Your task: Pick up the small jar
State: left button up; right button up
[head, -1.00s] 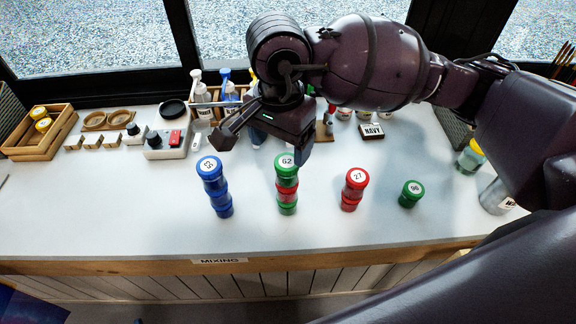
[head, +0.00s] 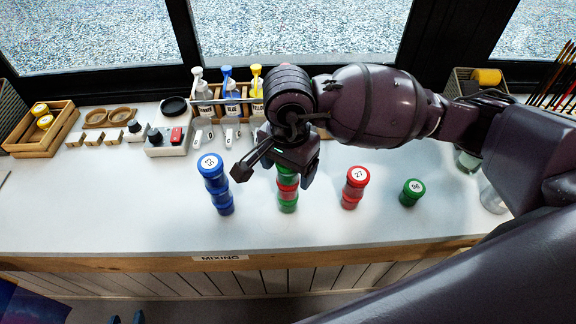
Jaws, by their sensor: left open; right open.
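A small green jar (head: 411,192) with a numbered white label on its lid stands alone at the right of the row on the white table. My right gripper (head: 270,174), on the arm from the right, is open and empty. In the picture it overlaps the top of the green-and-red jar stack (head: 288,190), hiding its lid. Whether it touches the stack, I cannot tell. It is well left of the small green jar. The two dark tips of what appears to be my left gripper (head: 127,320) just show, apart, at the bottom edge.
A blue jar stack (head: 215,184) and a red jar stack (head: 355,188) stand either side of the green-and-red one. Pump bottles (head: 230,95), a switch box (head: 166,141) and a wooden crate (head: 41,130) stand behind. The table front is clear.

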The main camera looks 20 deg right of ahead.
jog(key=c, duration=1)
jog(key=shift+r, duration=0.1)
